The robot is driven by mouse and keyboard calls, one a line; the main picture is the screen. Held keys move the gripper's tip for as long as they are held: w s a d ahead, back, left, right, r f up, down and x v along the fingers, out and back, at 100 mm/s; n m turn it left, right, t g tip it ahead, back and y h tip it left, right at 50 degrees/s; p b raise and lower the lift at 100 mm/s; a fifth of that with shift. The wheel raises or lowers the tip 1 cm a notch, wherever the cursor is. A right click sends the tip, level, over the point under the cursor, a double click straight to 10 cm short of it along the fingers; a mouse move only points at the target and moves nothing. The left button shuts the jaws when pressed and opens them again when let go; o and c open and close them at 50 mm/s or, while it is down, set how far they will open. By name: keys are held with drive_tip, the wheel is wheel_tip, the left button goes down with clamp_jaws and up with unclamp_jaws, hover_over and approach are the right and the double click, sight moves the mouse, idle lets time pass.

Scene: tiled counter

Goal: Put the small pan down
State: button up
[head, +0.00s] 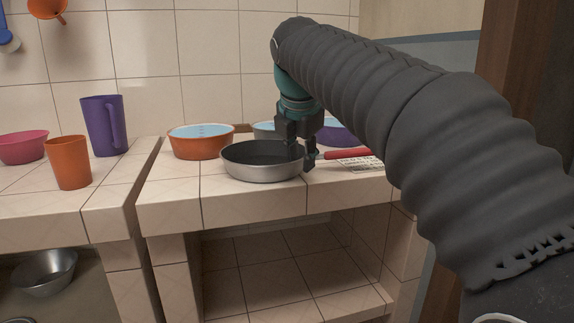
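The small pan (262,172) is a round, shallow metal pan with a dark inside and a silver outer wall. It is level, at the front of the right-hand tiled counter; I cannot tell whether its base touches the tiles. My gripper (303,160) points down at the pan's right rim. One dark finger is over the pan's inside and the other is just outside the rim. I cannot tell whether the fingers press on the rim or stand apart from it. The gripper hides part of the pan's right side.
An orange bowl (201,146) stands behind the pan on the left. A purple bowl (338,134) and a grey-green bowl (264,131) are behind the gripper. A red-handled tool (347,154) lies to the right. A gap separates the left counter, holding a purple jug (102,127) and orange cup (69,163).

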drive_tip(key=shift+w+f, duration=0.15)
drive_tip(key=shift+f, duration=0.15)
clamp_jaws()
drive_tip(key=shift+r, duration=0.2)
